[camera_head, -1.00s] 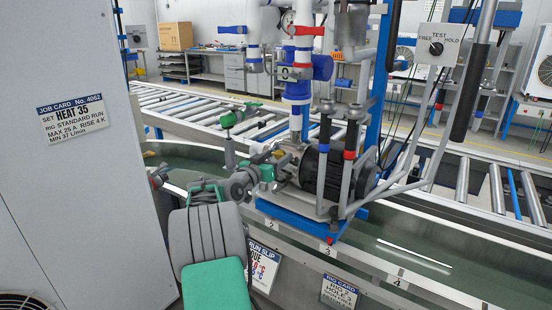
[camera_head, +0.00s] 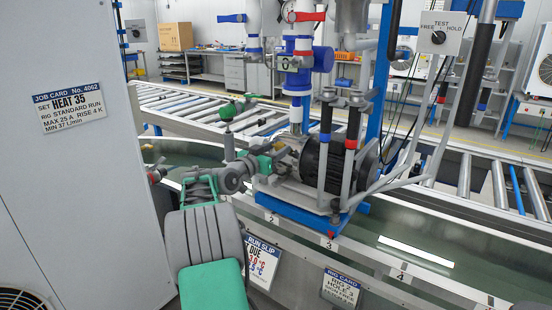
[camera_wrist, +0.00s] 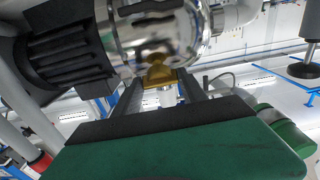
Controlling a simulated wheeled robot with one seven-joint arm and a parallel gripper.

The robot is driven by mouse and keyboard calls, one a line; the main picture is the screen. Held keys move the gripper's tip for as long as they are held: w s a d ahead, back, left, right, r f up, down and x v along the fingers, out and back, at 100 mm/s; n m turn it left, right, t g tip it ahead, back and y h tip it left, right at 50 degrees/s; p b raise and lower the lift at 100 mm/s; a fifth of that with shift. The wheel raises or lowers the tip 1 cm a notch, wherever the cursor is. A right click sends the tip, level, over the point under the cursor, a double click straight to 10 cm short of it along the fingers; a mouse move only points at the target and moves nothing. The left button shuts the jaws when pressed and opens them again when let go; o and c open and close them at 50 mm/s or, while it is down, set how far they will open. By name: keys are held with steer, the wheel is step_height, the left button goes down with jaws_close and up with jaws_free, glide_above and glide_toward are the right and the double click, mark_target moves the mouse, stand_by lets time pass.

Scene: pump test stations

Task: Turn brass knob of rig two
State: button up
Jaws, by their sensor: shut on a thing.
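The brass knob (camera_wrist: 158,74) sits at the shiny metal end of the pump in the wrist view. My gripper (camera_wrist: 161,80) is shut on it, with one dark finger on each side. The green and black palm fills the lower part of that view. In the head view, the pump (camera_head: 318,163) has a dark ribbed motor and stands on a blue base (camera_head: 290,212). My gripper reaches the left end of the pump there, and the knob is hidden. A card reading RIG 2 (camera_head: 341,289) hangs below the pump on the front rail.
A grey cabinet (camera_head: 75,200) with a job card reading HEAT 35 (camera_head: 69,108) stands close on the left. Pipes and a blue valve (camera_head: 323,59) rise above the pump. A TEST switch box (camera_head: 440,35) hangs upper right. A roller conveyor (camera_head: 200,108) runs behind.

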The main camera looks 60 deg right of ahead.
stand_by(0.3)
steer(key=o, duration=1.4)
steer(key=shift+c, duration=0.2)
steer(key=shift+w+a, duration=0.1)
steer(key=shift+a, duration=0.05)
steer(key=w+a, duration=0.1)
steer(key=a, duration=0.6)
steer(key=shift+a, duration=0.2)
steer(key=shift+w, duration=0.1)
